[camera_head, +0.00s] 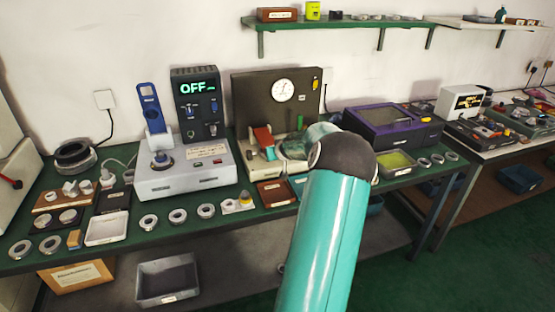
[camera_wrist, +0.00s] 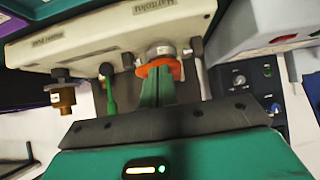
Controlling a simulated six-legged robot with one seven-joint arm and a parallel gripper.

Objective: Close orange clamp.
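The orange clamp (camera_wrist: 160,68) shows in the wrist view as an orange, rounded piece under a silver cylinder on a pale fixture (camera_wrist: 110,40). My gripper (camera_wrist: 157,74) has its two green fingers together, with their tips at the orange piece. I cannot tell whether they touch it. In the head view the gauge station (camera_head: 248,95) has a dial and a dark back plate. A red-orange piece (camera_head: 263,138) stands at its front left; I cannot tell whether it is the same clamp.
A green handle (camera_wrist: 109,92) and a brass knob (camera_wrist: 66,98) hang left of my fingers. A grey machine with an OFF display (camera_head: 195,105) stands left of the station, and a purple box (camera_head: 385,125) stands right. Several rings and trays lie along the bench front.

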